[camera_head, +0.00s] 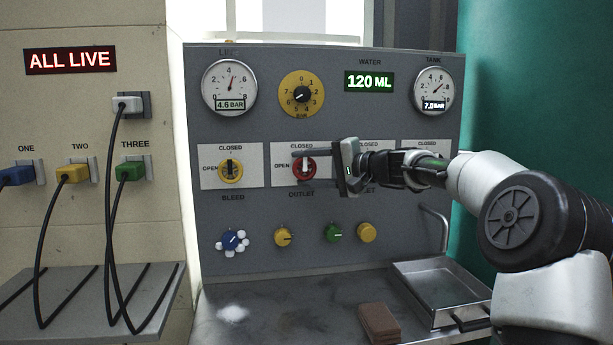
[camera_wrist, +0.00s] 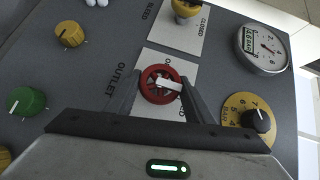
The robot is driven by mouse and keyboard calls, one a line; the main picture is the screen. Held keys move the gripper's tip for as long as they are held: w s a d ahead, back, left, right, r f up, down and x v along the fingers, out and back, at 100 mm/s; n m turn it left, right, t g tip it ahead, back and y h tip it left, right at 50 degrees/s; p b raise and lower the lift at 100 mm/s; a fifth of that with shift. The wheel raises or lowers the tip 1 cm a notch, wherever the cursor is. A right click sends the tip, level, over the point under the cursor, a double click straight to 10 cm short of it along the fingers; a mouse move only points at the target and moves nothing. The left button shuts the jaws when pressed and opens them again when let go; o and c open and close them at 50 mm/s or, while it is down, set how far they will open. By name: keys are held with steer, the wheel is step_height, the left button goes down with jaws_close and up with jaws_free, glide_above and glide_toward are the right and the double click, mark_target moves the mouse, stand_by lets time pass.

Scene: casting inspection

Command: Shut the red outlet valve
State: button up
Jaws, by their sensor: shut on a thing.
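The red outlet valve (camera_head: 304,168) is a round red handwheel on a white plate, with CLOSED printed above and OPEN at its left. It also shows in the wrist view (camera_wrist: 150,88), with a pale pointer bar across it. The bar points to the right there, which is the panel's upward side, and looks roughly upright in the head view. My gripper (camera_head: 312,170) reaches in from the right. Its two fingers (camera_wrist: 160,92) are on either side of the wheel, shut on it. The fingers hide part of the plate and its lettering.
The yellow bleed valve (camera_head: 231,171) is left of the outlet. The yellow dial (camera_head: 301,94) and LINE gauge (camera_head: 229,87) are above, the TANK gauge (camera_head: 436,90) at right. Knobs (camera_head: 283,237) sit below. A metal tray (camera_head: 448,290) and brown block (camera_head: 379,323) lie on the bench.

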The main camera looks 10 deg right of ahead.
steer(key=shift+a, duration=0.1)
stand_by(0.3)
steer(key=o, duration=1)
steer(key=shift+o, duration=0.2)
steer(key=p+v, duration=0.1)
steer(key=v, duration=1.6)
steer(key=shift+d, duration=0.25)
steer(key=shift+s+f, duration=0.1)
